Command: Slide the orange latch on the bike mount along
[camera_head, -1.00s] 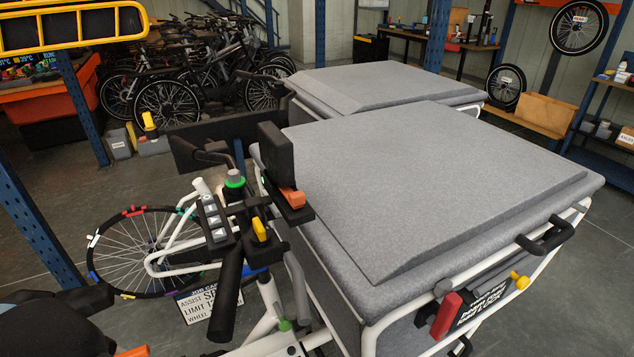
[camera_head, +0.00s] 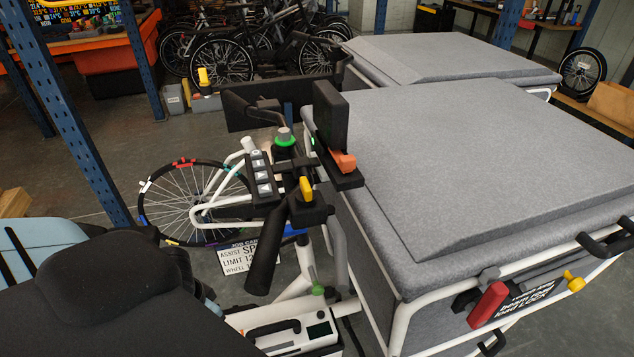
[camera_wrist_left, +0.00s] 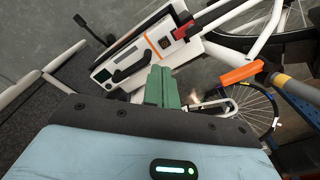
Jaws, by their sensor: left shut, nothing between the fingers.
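The small orange latch (camera_head: 343,161) sits on a black bike mount (camera_head: 350,181) at the handlebar, in the middle of the head view. A black upright block (camera_head: 331,112) stands just behind it on the mount. My left arm comes in at the lower left of the head view, and its gripper fingers cannot be made out there. The mount's latch cannot be made out with certainty in that view. My right gripper is not in view.
Handlebar grips (camera_head: 264,245), a button pad (camera_head: 263,178) and a yellow lever (camera_head: 306,188) crowd round the mount. A big grey cargo box (camera_head: 480,160) fills the right. A wheel (camera_head: 190,205) and a blue post (camera_head: 75,120) stand left.

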